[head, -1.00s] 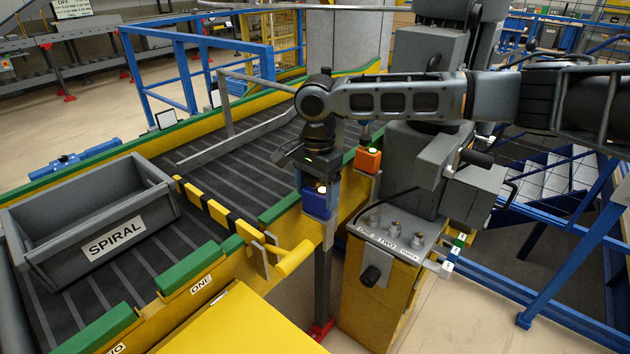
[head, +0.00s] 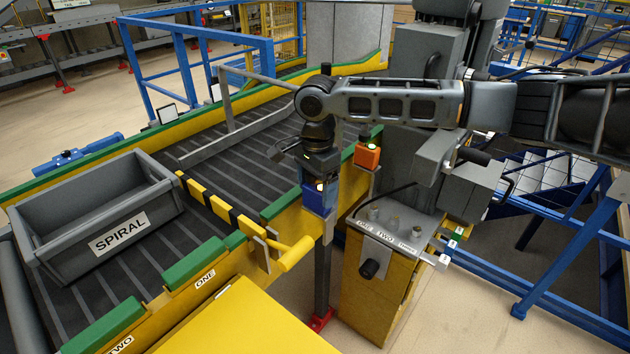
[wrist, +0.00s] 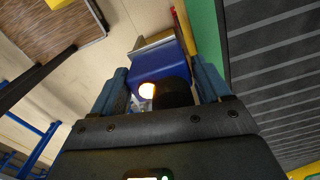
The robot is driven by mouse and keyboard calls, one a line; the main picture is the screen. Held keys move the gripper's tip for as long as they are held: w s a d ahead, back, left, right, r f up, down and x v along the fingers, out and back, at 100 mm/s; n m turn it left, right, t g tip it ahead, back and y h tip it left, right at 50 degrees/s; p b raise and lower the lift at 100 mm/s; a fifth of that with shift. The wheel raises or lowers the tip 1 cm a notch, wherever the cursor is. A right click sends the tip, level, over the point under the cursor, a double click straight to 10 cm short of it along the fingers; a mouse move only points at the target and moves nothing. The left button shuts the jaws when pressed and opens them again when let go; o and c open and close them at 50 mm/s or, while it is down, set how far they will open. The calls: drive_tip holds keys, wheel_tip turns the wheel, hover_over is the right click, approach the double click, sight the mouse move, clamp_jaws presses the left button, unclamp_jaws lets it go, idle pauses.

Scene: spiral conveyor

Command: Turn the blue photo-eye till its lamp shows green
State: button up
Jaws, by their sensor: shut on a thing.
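The blue photo-eye (head: 317,202) sits at the conveyor's right side rail. My gripper (head: 320,184) reaches down on it from above and is shut on it. In the wrist view the photo-eye's blue body (wrist: 163,62) lies between the two fingers of my gripper (wrist: 160,84). Its lamp (wrist: 147,90) glows warm amber-white there, and it shows yellowish in the head view (head: 319,186). Part of the photo-eye is hidden by the fingers.
An orange photo-eye (head: 367,155) with a green lamp stands just behind. A grey SPIRAL tote (head: 95,215) sits on the conveyor (head: 200,236), before a yellow-black barrier (head: 211,204). A yellow control box (head: 380,290) stands at right.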

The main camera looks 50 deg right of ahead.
drive_tip(key=shift+s+d, duration=0.15)
drive_tip(key=shift+d, duration=0.35)
drive_tip(key=o, duration=0.7)
drive_tip(key=shift+o, duration=0.8)
drive_tip(key=shift+a, duration=0.1)
drive_tip(key=shift+a, duration=0.1)
wheel_tip(320, 180, up, 2)
drive_tip(key=shift+r+p, duration=0.15)
drive_tip(key=shift+p, duration=0.4)
drive_tip(key=shift+a+r, duration=0.1)
drive_tip(key=shift+r, duration=2.25)
